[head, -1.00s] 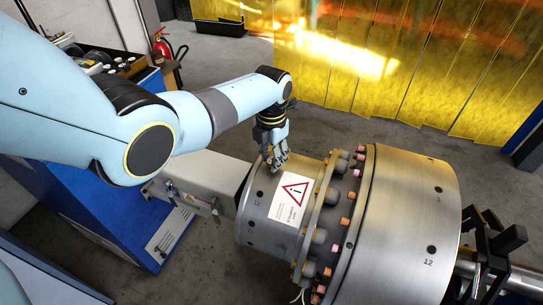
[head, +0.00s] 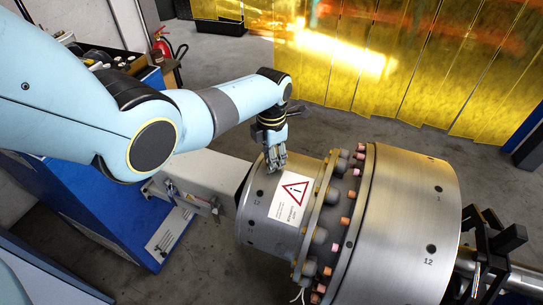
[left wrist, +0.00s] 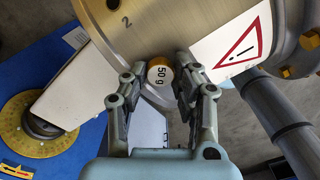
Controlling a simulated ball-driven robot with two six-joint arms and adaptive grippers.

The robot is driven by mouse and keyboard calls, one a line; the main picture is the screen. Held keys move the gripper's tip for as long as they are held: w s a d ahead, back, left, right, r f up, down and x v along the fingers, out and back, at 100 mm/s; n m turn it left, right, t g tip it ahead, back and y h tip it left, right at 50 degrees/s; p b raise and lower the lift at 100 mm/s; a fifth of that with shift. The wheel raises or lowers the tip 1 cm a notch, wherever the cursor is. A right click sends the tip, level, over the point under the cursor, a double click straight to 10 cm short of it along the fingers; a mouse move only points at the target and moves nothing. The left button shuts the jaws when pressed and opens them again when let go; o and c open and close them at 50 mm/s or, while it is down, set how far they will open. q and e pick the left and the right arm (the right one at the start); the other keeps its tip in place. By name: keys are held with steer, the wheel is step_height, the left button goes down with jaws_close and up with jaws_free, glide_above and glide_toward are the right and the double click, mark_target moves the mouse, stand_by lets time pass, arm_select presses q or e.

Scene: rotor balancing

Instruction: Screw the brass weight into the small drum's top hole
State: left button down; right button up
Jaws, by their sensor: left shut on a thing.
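The small drum (head: 262,225) is the left, narrower metal cylinder, with a white warning label (head: 290,205) on its side. It also fills the top of the left wrist view (left wrist: 150,28), where a mark "2" shows. My left gripper (head: 275,162) points down at the drum's upper surface. In the left wrist view its fingers (left wrist: 160,78) are shut on the brass weight (left wrist: 159,74), whose pale end reads "50 g". The weight is at the drum's surface; its far end and the top hole are hidden, so I cannot tell whether it is in the hole. My right gripper is not in view.
A larger drum (head: 405,215) adjoins on the right, past a flange with several copper-coloured bolts (head: 345,222). A blue cabinet (head: 85,205) stands at the left. Yellow strip curtains (head: 400,60) hang behind. A fire extinguisher (head: 162,45) stands at the back left.

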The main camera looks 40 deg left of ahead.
arm_select(q)
steer(key=m, duration=1.3)
steer(key=shift+m, duration=0.7)
steer(key=m, duration=0.8)
steer(key=shift+m, duration=0.4)
steer(key=m, duration=0.9)
steer(key=shift+f+m, duration=0.1)
steer(key=shift+m, duration=0.2)
